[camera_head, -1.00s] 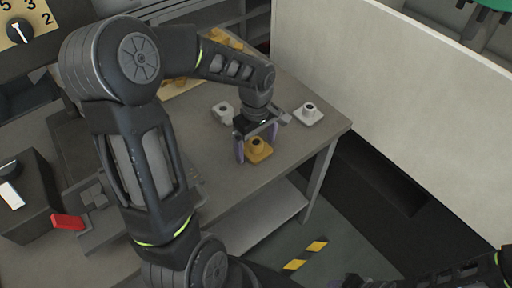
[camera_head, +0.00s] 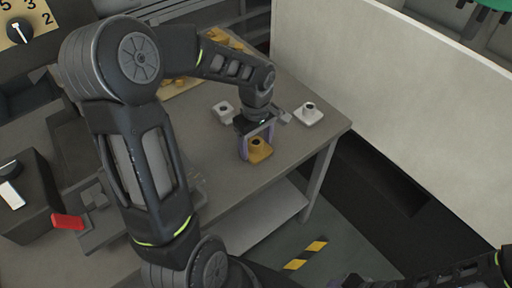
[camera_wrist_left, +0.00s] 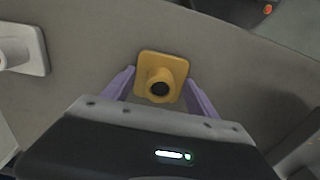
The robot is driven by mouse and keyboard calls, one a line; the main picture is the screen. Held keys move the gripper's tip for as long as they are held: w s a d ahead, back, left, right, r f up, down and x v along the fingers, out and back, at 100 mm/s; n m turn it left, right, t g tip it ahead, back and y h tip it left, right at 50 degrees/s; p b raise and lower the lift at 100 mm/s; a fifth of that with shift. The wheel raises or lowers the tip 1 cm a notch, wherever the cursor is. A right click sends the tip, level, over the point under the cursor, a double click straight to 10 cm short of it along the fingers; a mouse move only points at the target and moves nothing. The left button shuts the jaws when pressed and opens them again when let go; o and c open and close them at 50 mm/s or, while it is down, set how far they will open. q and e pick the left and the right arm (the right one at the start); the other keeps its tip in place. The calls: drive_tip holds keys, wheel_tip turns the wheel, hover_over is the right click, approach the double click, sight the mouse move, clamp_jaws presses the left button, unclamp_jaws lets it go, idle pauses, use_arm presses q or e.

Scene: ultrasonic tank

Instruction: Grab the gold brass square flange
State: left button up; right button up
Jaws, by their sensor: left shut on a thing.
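The gold square flange (camera_head: 258,152) has a square base with a round hollow neck and lies on the grey table near its front right edge. In the left wrist view the flange (camera_wrist_left: 161,77) sits between the two purple fingers. My left gripper (camera_head: 257,146) is shut on the flange, one finger at each side; it also shows in the left wrist view (camera_wrist_left: 160,92). The flange appears to be still at table height. My right arm shows only in part at the bottom right, and its fingers cannot be made out.
A white square flange (camera_head: 309,113) lies to the right on the table (camera_head: 215,160), and another pale fitting (camera_head: 223,112) lies behind the gripper. Gold parts (camera_head: 222,38) lie at the back. A white panel (camera_head: 400,90) stands to the right. A red-handled item (camera_head: 67,222) is at the left.

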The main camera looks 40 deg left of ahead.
sight(256, 142)
use_arm(q)
clamp_jaws()
drive_tip(key=shift+w+r, duration=0.1)
drive_tip(key=shift+r, duration=0.05)
drive_tip(key=shift+r, duration=0.25)
wheel_tip(256, 142, up, 9)
drive_tip(key=shift+r+b, duration=0.2)
drive_tip(key=shift+b, duration=0.1)
